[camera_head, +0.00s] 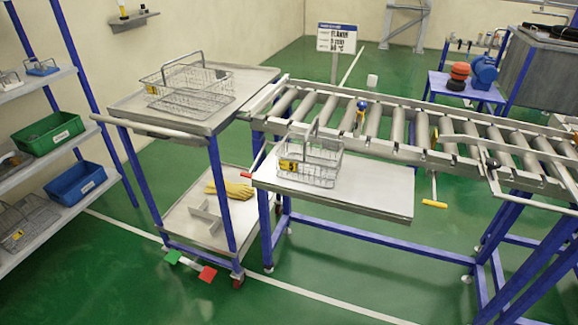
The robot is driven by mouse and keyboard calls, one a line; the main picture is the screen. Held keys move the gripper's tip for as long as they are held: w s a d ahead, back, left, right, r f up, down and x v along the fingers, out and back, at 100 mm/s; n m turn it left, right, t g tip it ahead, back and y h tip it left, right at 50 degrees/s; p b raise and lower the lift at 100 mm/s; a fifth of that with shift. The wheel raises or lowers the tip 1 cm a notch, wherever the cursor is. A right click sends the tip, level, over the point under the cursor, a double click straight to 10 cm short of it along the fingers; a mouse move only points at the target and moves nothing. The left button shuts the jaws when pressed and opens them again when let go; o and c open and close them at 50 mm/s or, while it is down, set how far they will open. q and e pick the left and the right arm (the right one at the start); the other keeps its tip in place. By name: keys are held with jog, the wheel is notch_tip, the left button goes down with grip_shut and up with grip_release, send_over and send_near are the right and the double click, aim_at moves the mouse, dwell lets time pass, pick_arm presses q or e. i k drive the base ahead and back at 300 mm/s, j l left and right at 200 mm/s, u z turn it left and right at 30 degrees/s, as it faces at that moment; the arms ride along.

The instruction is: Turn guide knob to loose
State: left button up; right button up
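Neither of my grippers is in view. A roller conveyor (345,118) runs from the middle to the right edge. A small dark knob-like part (492,163) sits on the conveyor's near side at the right, by a pale guide bar (458,139). I cannot tell which of these is the guide knob, and any loose or tight marking is too small to read.
A wire basket (311,160) stands on the shelf (370,197) before the conveyor. A cart (140,110) at left holds another basket (187,92). A yellow-ended handle (434,203) hangs below the conveyor. Green floor (330,275) is clear in front.

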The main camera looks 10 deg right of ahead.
aim_at(493, 164)
jog(key=z, duration=1.55)
jog(key=i+l+u, duration=0.15)
jog(key=l, duration=0.25)
jog(key=i+l+u, duration=0.1)
jog(key=i+l, duration=0.2)
jog(key=l, duration=0.1)
